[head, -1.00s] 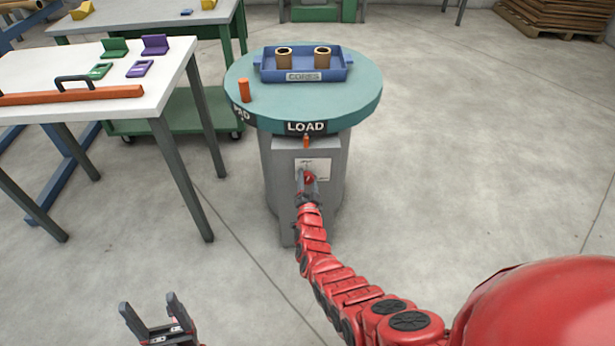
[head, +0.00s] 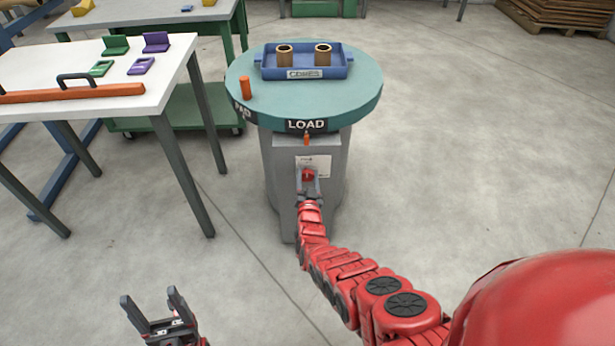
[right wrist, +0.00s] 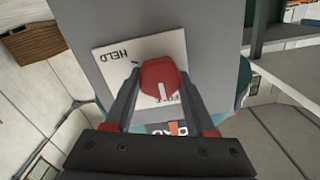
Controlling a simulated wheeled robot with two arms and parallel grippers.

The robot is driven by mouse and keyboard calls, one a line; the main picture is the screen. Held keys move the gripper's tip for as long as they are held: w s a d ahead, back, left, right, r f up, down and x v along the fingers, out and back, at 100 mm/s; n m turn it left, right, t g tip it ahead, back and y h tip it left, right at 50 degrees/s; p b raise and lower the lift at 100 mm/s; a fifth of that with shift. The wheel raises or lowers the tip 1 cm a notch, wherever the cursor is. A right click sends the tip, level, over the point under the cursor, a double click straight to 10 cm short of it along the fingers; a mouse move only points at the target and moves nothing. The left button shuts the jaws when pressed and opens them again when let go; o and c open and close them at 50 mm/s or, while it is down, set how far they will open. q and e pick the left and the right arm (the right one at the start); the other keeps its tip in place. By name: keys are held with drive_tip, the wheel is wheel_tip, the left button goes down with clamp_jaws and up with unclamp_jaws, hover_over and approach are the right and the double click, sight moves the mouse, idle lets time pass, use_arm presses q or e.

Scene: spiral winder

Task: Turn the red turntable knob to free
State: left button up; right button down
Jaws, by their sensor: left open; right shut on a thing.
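The red knob (head: 308,174) sits on the front of the turntable's grey pedestal (head: 280,160). My right gripper (head: 308,181) is shut on it, one finger on each side. In the right wrist view the knob (right wrist: 160,78) lies between the fingers, its white line pointing down the picture toward a partly hidden word. The white label plate (right wrist: 112,62) behind it reads HELD, upside down, at upper left. The round green turntable (head: 350,100) shows LOAD at its front. My left gripper (head: 149,310) is open and empty at lower left, away from the pedestal.
A blue CORES tray (head: 303,74) with two brown cores stands on the turntable, near an orange peg (head: 245,88). A white table (head: 150,85) with brackets and an orange bar is at left.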

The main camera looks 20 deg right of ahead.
sight(308, 176)
drive_tip(key=shift+c, duration=1.1)
unclamp_jaws()
drive_tip(key=p+v, duration=0.1)
drive_tip(key=v, duration=0.1)
drive_tip(key=p+v, duration=0.1)
drive_tip(key=p, duration=0.1)
drive_tip(key=p+v, duration=0.1)
drive_tip(key=v, duration=0.1)
drive_tip(key=shift+s+r+p, duration=0.3)
drive_tip(key=shift+p, duration=0.1)
drive_tip(key=p+v, duration=0.2)
drive_tip(key=v, duration=1)
drive_tip(key=shift+f, duration=0.2)
drive_tip(key=shift+w, duration=0.1)
